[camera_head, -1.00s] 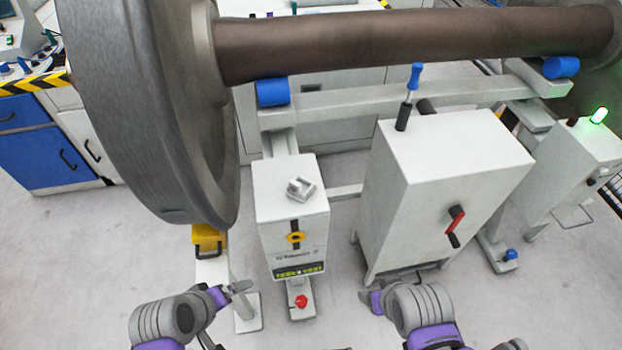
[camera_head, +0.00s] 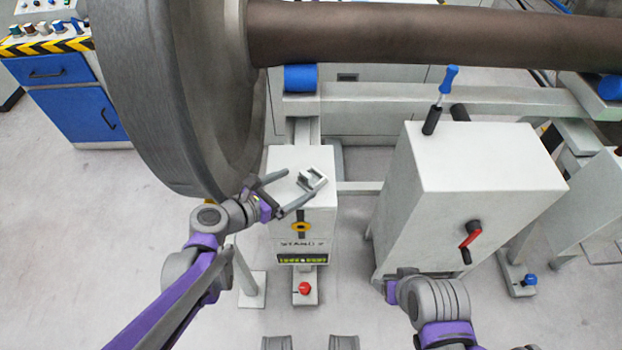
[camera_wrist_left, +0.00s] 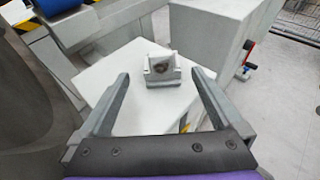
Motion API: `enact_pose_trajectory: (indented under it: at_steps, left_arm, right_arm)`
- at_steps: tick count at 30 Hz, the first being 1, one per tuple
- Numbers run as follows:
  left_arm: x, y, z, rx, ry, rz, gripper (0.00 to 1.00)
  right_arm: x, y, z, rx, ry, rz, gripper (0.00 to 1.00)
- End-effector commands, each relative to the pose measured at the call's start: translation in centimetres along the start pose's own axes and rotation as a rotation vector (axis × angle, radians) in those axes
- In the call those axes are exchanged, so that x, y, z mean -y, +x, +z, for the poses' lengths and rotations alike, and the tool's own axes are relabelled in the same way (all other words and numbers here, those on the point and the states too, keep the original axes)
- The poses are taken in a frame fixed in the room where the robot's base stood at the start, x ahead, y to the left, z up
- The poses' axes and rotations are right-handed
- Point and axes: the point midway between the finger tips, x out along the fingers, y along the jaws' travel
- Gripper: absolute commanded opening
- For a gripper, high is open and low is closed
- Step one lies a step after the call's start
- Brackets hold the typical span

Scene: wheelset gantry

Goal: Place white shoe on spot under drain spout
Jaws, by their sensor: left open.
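The white shoe (camera_head: 312,180) is a small pale block with a notch, lying on the flat top of a white cabinet (camera_head: 286,160). In the left wrist view the shoe (camera_wrist_left: 161,70) sits between and just beyond the fingertips. My left gripper (camera_head: 300,184) is open and empty over the cabinet top, its fingers pointing at the shoe; I cannot tell whether they touch it. My right arm (camera_head: 430,300) is low at the right, its fingers not clearly visible. I cannot make out the drain spout or the spot under it for certain.
A large wheel (camera_head: 170,90) and its axle (camera_head: 430,35) hang over the left and back. A white box with a red-handled crank (camera_head: 470,240) stands right of the cabinet. A red button (camera_head: 304,288) is on the foot in front. Floor is clear at lower left.

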Motion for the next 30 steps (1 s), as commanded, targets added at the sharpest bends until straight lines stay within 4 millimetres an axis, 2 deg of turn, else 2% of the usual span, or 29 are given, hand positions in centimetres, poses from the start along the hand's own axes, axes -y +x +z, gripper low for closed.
enact_pose_trajectory:
  at_steps: [3,8,18,24,26,30]
  left_arm:
    - [0.1,1.2,0.0,0.0,0.0,-0.001,1.0]
    - [0.1,2.0,0.0,0.0,0.001,-0.001,1.0]
    - [0.3,6.5,0.0,-0.001,0.002,-0.002,1.0]
    - [0.3,6.6,0.1,-0.001,0.002,0.0,1.0]
    - [0.3,6.6,0.1,-0.001,0.002,0.0,0.93]
    - [0.3,6.6,0.1,-0.001,0.003,0.0,0.68]
  right_arm:
    - [0.0,0.2,0.1,0.001,0.0,0.0,0.69]
    - [0.0,0.4,0.2,0.001,0.0,0.0,0.69]
    - [0.0,1.2,0.5,0.004,0.0,0.0,0.69]
    - [0.0,1.1,0.5,0.004,0.0,0.0,0.69]
    - [0.0,1.1,0.5,0.004,0.0,0.0,0.69]
    - [0.0,1.1,0.5,0.004,0.0,0.0,0.69]
